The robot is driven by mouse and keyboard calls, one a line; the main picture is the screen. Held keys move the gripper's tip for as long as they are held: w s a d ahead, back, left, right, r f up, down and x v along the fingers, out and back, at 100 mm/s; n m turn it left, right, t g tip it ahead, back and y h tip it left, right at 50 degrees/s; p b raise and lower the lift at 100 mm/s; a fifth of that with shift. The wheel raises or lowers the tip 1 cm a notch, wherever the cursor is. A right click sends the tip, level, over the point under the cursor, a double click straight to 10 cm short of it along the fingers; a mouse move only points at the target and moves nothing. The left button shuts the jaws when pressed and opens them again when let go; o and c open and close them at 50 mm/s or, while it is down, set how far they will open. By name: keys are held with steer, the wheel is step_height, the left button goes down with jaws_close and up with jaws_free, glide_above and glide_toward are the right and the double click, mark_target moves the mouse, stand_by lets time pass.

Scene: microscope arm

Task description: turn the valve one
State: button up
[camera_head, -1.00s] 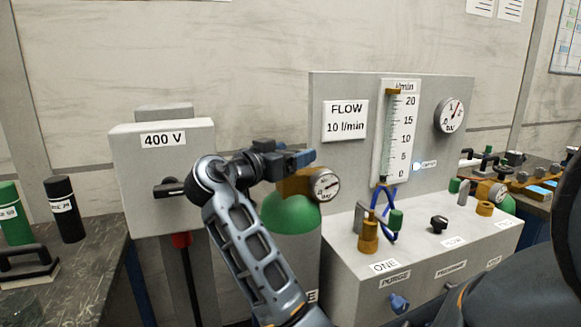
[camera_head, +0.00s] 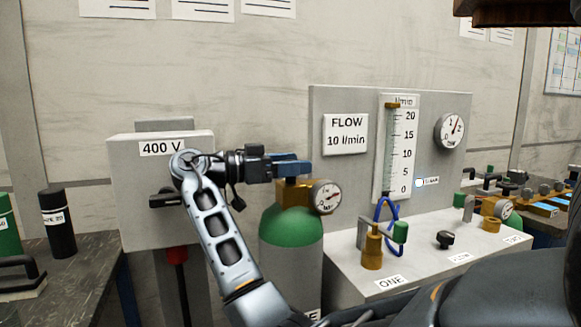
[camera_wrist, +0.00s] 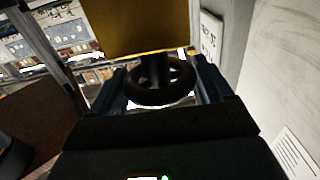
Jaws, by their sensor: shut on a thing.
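A gas bottle with a green shoulder (camera_head: 291,226) stands left of the flow panel. A brass valve block (camera_head: 292,193) with a round gauge (camera_head: 326,197) sits on its top. My gripper (camera_head: 291,166) is at the top of this block, coming in from the left. In the wrist view, a black handwheel (camera_wrist: 158,92) lies between the two fingers of my gripper (camera_wrist: 160,84), below the brass block (camera_wrist: 145,25). My gripper is shut on the handwheel. The fingers hide the handwheel in the head view. Only the end of the bottle's label, an E, shows.
A grey 400 V box (camera_head: 130,185) with a black handle (camera_head: 165,201) stands close behind my arm. The flow panel (camera_head: 345,170) is right of the bottle. A grey bench box (camera_head: 350,270) labelled ONE carries a brass fitting (camera_head: 372,248) and blue hose.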

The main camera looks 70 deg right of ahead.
stand_by(0.3)
steer(key=o, duration=1)
steer(key=shift+c, duration=0.2)
steer(key=v, duration=0.7)
steer(key=shift+w+a+b, duration=0.2)
steer(key=shift+w+b, duration=0.1)
steer(key=shift+b, duration=0.15)
